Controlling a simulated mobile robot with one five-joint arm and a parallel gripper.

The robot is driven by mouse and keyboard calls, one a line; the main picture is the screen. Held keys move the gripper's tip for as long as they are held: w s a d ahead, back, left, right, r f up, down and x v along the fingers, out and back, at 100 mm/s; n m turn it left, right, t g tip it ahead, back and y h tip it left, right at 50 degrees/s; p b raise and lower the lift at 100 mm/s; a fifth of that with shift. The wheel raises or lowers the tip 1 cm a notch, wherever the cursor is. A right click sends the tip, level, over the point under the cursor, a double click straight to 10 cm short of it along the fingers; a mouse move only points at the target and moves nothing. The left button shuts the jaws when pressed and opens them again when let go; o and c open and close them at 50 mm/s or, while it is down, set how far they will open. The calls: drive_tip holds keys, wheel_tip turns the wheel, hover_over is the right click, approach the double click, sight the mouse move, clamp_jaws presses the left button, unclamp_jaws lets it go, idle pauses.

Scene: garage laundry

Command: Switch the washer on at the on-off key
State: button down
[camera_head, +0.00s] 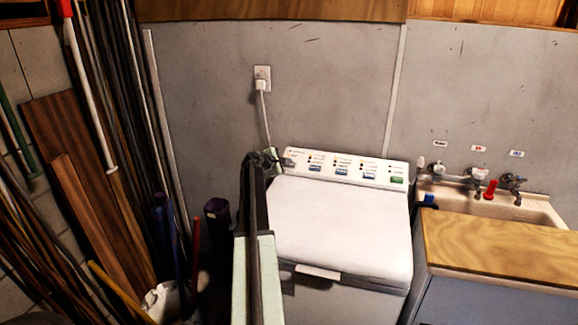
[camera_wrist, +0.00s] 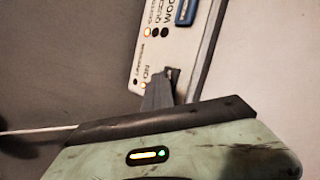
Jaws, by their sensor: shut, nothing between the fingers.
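The white top-loading washer (camera_head: 345,225) stands against the wall with its lid down. Its control panel (camera_head: 328,160) runs along the back edge, with several blue keys, a green key (camera_head: 396,180) at the right end and small dark marks. My gripper (camera_head: 287,162) is shut and empty at the panel's left end. In the wrist view the gripper tip (camera_wrist: 170,78) is over the panel's end (camera_wrist: 145,62), beside small lettering that seems to read "ON". A blue key (camera_wrist: 186,12) is farther along the panel. The tip hides the spot under it, and I cannot tell whether it touches.
A plugged cable (camera_head: 264,110) hangs from a wall socket (camera_head: 262,78) behind the washer's left end. Poles and boards (camera_head: 75,170) lean at the left. A sink (camera_head: 490,205) with taps and a wooden counter (camera_head: 500,250) stand at the right.

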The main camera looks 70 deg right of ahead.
drive_tip(key=shift+a+r+p, duration=0.25)
drive_tip(key=shift+r+p, duration=0.5)
drive_tip(key=shift+p, duration=0.1)
drive_tip(key=r+p, duration=0.1)
drive_tip(key=a+r+p, duration=0.1)
drive_tip(key=r+p, duration=0.1)
drive_tip(key=a+r+p, duration=0.1)
drive_tip(key=shift+r+p, duration=0.3)
drive_tip(key=shift+r, duration=0.05)
idle(0.3)
